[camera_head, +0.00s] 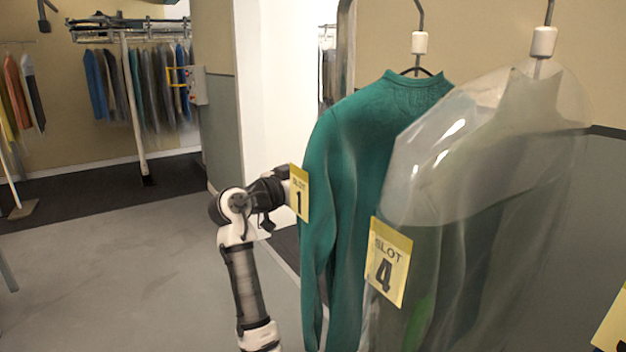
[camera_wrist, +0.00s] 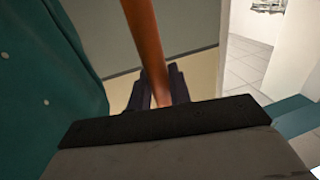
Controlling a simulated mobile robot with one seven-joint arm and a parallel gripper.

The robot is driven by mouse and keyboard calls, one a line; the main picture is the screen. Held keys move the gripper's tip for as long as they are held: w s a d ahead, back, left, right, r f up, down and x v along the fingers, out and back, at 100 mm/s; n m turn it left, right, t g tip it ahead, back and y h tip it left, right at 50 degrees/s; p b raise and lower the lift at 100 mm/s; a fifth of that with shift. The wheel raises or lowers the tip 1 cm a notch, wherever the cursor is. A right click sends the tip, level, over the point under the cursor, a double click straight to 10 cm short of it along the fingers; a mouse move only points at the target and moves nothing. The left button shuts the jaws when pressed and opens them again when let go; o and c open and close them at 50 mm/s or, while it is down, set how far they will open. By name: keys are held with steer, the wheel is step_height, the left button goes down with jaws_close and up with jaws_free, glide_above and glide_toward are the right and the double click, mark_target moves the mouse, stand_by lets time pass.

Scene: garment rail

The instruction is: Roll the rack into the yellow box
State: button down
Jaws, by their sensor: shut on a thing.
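In the wrist view, an orange upright post (camera_wrist: 148,40) runs down between the two dark fingers of my gripper (camera_wrist: 160,90), which is shut on it. I take it for part of the rack; the rest of the rack is not clear in either view. In the head view, my gripper is mostly hidden behind the green garment (camera_head: 345,160) and the yellow slot 1 tag (camera_head: 299,193). A garment in a clear cover (camera_head: 480,170) with a slot 4 tag (camera_head: 387,265) hangs nearer. I cannot make out a yellow box on the floor.
Garments hang on a far rail (camera_head: 140,32) at the back left, with more on the left edge. A white wall section (camera_head: 270,90) stands behind my arm. A yellow outlined frame (camera_head: 178,76) shows by the far garments.

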steer(key=shift+r, duration=0.1)
steer(key=c, duration=1.3)
jaws_free()
steer(key=shift+c, duration=0.2)
steer(key=b+v, duration=0.3)
steer(key=v, duration=1.1)
